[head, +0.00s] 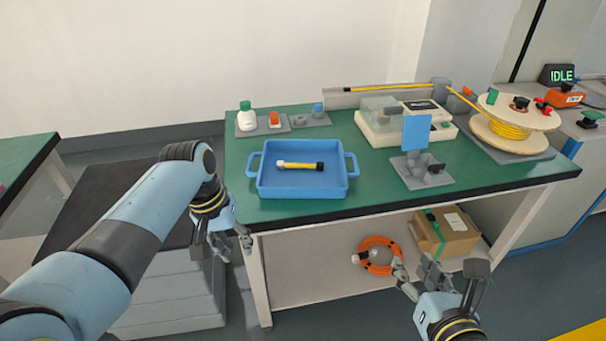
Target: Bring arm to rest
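My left gripper (232,244) hangs in front of the table's left front corner, pointing down. Its fingers are apart and nothing shows between them. My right gripper (416,272) is low in front of the table's lower shelf, pointing away from me. Its fingers are apart and it looks empty. The green-topped table (380,187) lies beyond both grippers, and neither visibly holds anything. The blue tray (302,190) with two handles stands on it. A short yellow cable piece (300,165) with a white end and a black end lies in the tray.
A blue card stand (416,132), a grey-white machine (385,127) and a spool of yellow cable (510,130) stand on the table. An orange ring (378,240) and a cardboard box (455,232) are on the lower shelf. Grey drawers (165,285) stand at left.

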